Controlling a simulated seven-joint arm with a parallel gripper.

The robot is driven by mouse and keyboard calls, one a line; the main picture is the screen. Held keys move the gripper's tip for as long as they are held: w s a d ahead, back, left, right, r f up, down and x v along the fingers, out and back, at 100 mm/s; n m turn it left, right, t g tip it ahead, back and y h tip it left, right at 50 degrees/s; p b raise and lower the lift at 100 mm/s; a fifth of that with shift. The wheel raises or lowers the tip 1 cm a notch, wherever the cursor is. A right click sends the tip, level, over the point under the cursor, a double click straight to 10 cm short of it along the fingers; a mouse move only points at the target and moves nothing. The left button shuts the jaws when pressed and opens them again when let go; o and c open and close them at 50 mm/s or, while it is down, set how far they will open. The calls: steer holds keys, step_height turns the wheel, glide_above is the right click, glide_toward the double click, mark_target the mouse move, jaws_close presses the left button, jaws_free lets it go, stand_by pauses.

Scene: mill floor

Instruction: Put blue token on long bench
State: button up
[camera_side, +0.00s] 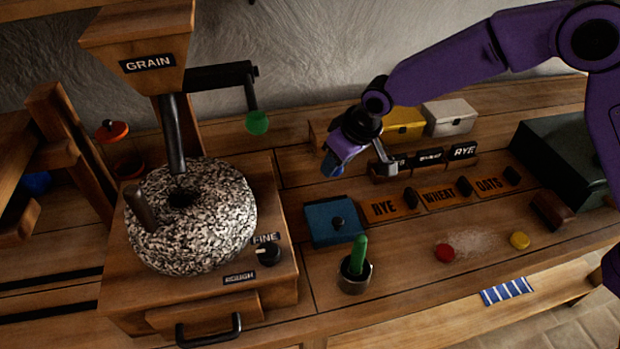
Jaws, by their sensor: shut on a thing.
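My gripper (345,160) hangs above the back middle of the long bench (400,290), left of the small signs. It is shut on a small blue piece, the blue token (335,170), which shows at its lower left end. The token is small and partly hidden by the gripper. It appears to be clear of the wood. The long bench is a wooden top running across the picture, with bare wood along its front. A red token (445,253) and a yellow token (519,240) lie on it at the right, by spilled pale powder.
A stone mill (225,210) with a grain hopper stands left. A blue box (325,222) and a cup with a green stick (355,282) stand mid-bench. Yellow (404,126) and white (450,118) boxes stand behind. Grain signs (445,193) and a dark case (565,160) are right.

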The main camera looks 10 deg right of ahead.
glide_above(307, 186)
steer(key=s, duration=0.1)
steer(key=f, duration=0.6)
steer(key=shift+s+d+f, duration=0.2)
steer(key=shift+d+f, duration=0.2)
steer(key=shift+f, duration=1.55)
steer(key=shift+f, duration=0.1)
steer(key=o, duration=1.1)
steer(key=shift+v, duration=6.15)
